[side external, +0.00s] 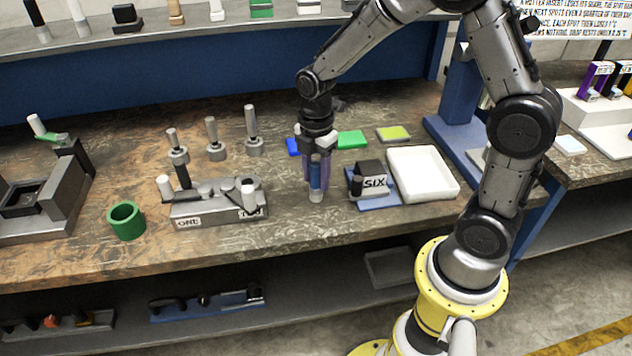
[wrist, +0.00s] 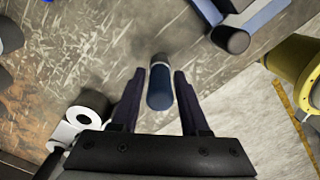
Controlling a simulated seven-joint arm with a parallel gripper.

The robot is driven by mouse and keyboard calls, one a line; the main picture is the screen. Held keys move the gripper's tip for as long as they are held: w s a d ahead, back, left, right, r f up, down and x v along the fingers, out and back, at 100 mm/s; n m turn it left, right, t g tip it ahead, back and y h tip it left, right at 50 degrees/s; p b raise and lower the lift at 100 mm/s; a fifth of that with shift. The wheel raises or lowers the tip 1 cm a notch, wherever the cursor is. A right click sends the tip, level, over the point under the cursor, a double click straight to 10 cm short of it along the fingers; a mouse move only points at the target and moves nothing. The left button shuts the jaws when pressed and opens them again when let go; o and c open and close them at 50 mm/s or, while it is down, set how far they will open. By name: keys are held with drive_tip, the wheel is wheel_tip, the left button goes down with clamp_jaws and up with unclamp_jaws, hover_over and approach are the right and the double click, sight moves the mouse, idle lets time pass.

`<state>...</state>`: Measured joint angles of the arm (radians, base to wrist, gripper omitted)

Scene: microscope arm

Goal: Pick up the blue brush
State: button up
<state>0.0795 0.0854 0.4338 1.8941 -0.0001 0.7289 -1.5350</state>
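The blue brush (side external: 315,178) stands upright near the front edge of the bench, with a blue body and a pale lower end. In the wrist view, the brush (wrist: 160,88) lies between the two dark purple fingers of my gripper (wrist: 159,73). Thin gaps show on both sides of it, so the fingers are open around it and not visibly touching it. In the side view, my gripper (side external: 315,182) points straight down at the brush, and its fingers partly overlap it.
A black block marked SIX (side external: 371,180) on a blue base and a white tray (side external: 424,173) stand close on the right. Blue, green and yellow pads lie behind.

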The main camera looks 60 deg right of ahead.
clamp_jaws()
drive_tip(key=shift+r, duration=0.1)
drive_tip(key=shift+r, duration=0.65)
drive_tip(key=s+a+r, duration=0.1)
drive_tip(key=s+r, duration=1)
drive_tip(key=s, duration=0.3)
drive_tip(key=shift+r, duration=0.25)
